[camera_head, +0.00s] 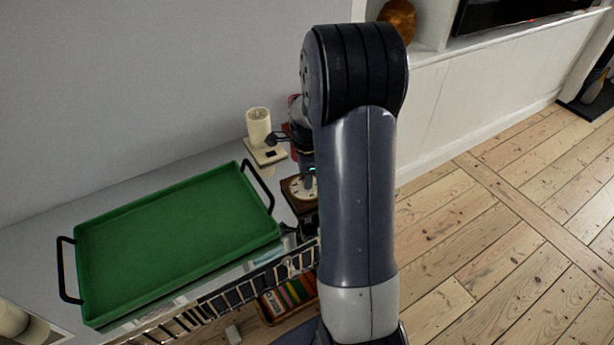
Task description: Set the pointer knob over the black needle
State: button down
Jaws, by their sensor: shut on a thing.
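My gripper (303,190) is mostly hidden behind my own arm. Its end points down at a pale round dial (296,188) with dark marks, set on a dark brown base (289,197) on the grey counter. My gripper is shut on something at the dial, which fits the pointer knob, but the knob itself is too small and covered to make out. I cannot see the black needle or which way the knob points.
A cream cylinder on a square base (265,155) stands behind the dial, close to my wrist. A green tray (170,245) with black handles fills the counter on the left. A wire rack (215,305) runs along the front edge. Open floorboards lie right.

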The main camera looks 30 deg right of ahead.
dwell(0.3)
jog(key=c, duration=1.3)
grip_release()
jog(key=shift+c, duration=0.2)
notch_tip(320, 180, up, 11)
jog(key=shift+f, duration=0.1)
notch_tip(320, 180, down, 11)
jog(key=shift+r, duration=0.15)
